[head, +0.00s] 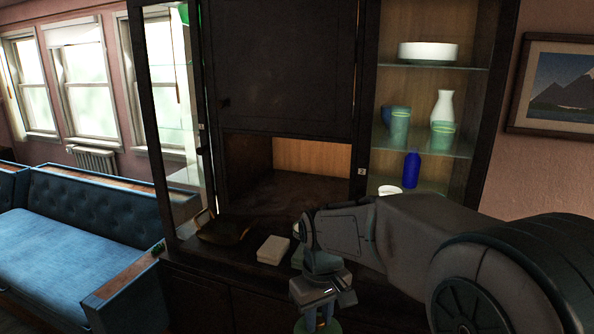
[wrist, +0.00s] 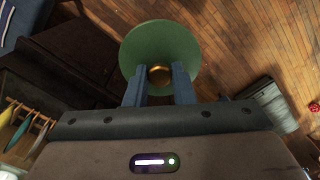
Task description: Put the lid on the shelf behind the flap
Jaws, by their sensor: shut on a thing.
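The lid (wrist: 160,38) is a round green disc with a gold knob (wrist: 159,74), seen in the wrist view. My gripper (wrist: 159,84) is shut on the knob, one blue-grey finger on each side. In the head view my gripper (head: 319,318) is low in front of the cabinet, with a sliver of green lid (head: 304,326) at the bottom edge. A dark panel (head: 280,65), probably the flap, covers the upper middle of the cabinet. Below it is an open compartment with a shelf floor (head: 300,188), which looks bare. My arm hides part of its right side.
A brown dish (head: 222,228) and a pale box (head: 273,249) sit on the cabinet ledge. Glass shelves at right hold a white bowl (head: 428,52), white vase (head: 444,107), green cups and a blue bottle (head: 412,169). A glass door (head: 168,85) stands at left, near a blue sofa (head: 70,215).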

